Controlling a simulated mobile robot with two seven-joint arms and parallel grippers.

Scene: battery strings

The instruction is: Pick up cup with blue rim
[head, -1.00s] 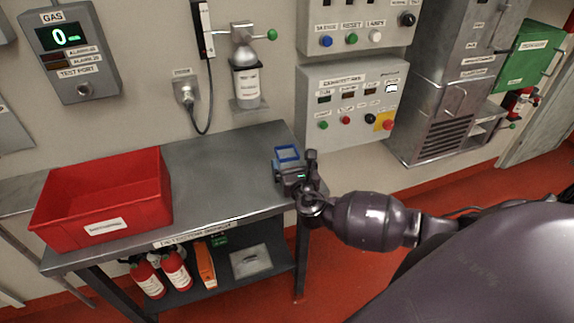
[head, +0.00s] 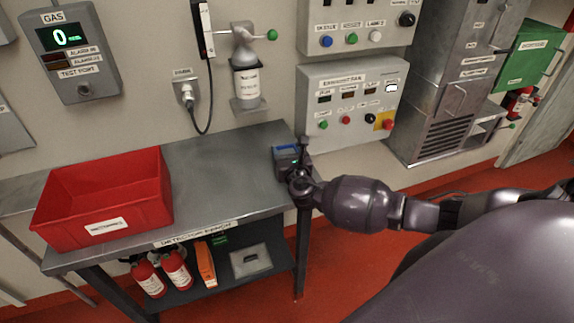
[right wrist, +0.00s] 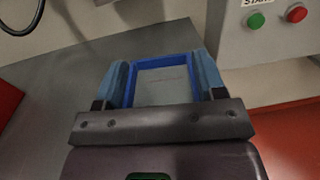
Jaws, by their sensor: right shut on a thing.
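The square cup with a blue rim (head: 286,147) is at the right end of the grey bench, partly hidden by my right gripper (head: 288,160). In the right wrist view the open top of the cup (right wrist: 162,66) faces the camera, with a bright blue rim and a grey inside. The light blue fingers of my right gripper (right wrist: 162,84) are on opposite sides of the cup, shut on it. I cannot tell whether the base of the cup touches the bench. My left gripper is not in view.
A red bin (head: 107,235) stands on the left of the bench (head: 225,165), with clear top between it and the cup. A control panel (head: 350,100) is on the wall behind. Red extinguishers (head: 163,272) and an orange item (head: 205,263) are on the lower shelf.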

